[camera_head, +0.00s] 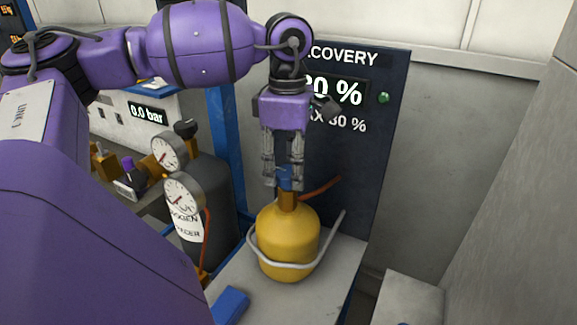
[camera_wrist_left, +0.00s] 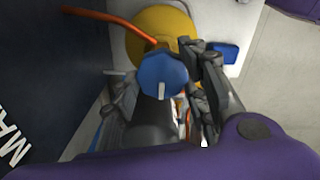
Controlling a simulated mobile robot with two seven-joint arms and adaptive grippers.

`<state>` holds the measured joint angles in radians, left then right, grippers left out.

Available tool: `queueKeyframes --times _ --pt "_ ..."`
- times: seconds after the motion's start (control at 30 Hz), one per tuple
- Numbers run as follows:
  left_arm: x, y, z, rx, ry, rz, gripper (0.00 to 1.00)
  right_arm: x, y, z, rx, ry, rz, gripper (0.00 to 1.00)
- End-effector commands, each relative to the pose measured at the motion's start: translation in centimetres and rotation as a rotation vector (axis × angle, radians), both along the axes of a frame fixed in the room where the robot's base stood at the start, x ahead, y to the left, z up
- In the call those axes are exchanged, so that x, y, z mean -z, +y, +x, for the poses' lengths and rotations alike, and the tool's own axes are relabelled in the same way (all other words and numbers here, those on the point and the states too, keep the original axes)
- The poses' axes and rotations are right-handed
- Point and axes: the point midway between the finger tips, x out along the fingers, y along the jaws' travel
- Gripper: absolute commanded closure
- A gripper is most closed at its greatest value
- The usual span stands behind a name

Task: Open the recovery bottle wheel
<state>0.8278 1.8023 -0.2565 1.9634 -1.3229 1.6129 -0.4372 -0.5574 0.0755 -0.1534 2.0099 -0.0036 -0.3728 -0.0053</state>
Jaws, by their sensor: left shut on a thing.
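The yellow recovery bottle (camera_head: 288,245) stands upright on a light platform, with a grey bar around its front. Its small blue wheel (camera_head: 285,179) sits on top of the brass valve (camera_head: 288,199). My left gripper (camera_head: 284,184) points down from above, its fingers at the wheel and shut on it. In the left wrist view the blue wheel (camera_wrist_left: 163,76) with a white mark shows between the fingers, and the yellow bottle (camera_wrist_left: 160,32) is partly hidden behind it. My right gripper is in neither view.
A dark recovery panel (camera_head: 380,150) with a percent display stands behind the bottle. An orange hose (camera_head: 322,187) leaves the valve. A dark nitrogen cylinder with gauges (camera_head: 184,193) stands to the left. A blue object (camera_head: 230,305) lies on the platform's front left.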

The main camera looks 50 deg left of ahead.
Motion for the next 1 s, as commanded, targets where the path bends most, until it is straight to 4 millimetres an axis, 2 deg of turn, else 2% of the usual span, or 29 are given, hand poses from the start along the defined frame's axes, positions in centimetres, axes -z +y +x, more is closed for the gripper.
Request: queueKeyframes --times 0.47,0.5,0.6,0.87,1.0 --pt "-0.22 0.24 0.13 -0.019 -0.006 0.006 0.85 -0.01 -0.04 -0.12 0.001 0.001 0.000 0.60" --pt "-0.22 0.23 0.12 -0.018 -0.006 0.006 0.54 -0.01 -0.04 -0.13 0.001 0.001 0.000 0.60" --pt "-0.19 0.20 0.10 -0.017 -0.005 0.004 0.41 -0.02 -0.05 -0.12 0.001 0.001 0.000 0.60" --pt "-0.08 0.11 0.04 -0.015 -0.002 0.002 0.41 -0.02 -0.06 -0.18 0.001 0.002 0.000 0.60" --pt "-0.64 0.08 0.09 -0.014 -0.003 0.002 0.41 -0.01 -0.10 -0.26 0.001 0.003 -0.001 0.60"
